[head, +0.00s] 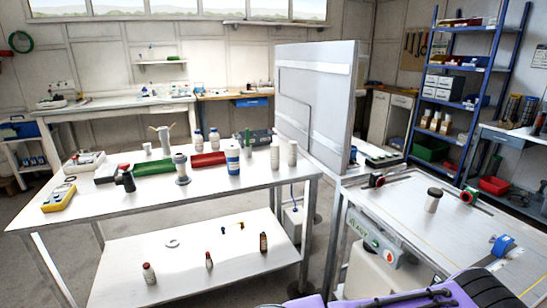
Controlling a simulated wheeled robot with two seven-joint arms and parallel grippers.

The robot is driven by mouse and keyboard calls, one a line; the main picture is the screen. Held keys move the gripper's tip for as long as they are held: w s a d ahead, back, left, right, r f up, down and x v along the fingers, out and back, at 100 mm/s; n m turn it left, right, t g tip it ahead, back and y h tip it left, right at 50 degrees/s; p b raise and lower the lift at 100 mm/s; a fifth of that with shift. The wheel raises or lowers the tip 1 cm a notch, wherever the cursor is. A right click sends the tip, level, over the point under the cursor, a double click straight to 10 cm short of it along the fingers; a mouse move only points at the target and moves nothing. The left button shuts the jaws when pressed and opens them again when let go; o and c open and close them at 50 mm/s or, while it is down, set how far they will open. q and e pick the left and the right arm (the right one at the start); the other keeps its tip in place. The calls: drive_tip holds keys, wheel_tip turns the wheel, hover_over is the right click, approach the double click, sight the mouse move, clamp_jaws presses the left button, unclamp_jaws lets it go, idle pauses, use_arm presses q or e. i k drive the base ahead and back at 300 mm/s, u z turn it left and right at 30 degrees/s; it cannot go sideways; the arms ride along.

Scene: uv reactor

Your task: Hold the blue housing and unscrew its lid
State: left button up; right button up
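A small blue part (503,244) sits near the right edge of the right-hand bench; it is the closest match to a blue housing, but its lid cannot be made out. A light jar with a dark cap (433,200) stands upright on the same bench, to the left of the blue part and farther back. Neither of my grippers shows; only purple and black parts of my own body show at the bottom right.
The left table (225,188) holds a yellow meter (59,197), green and red cylinders, and several bottles. A tall grey panel (317,100) stands between the tables. Red-and-black clamps (468,195) sit on the right bench, whose front middle is clear. A blue shelf rack stands behind.

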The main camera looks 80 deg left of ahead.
sight(234, 163)
drive_tip(key=u, duration=3.05)
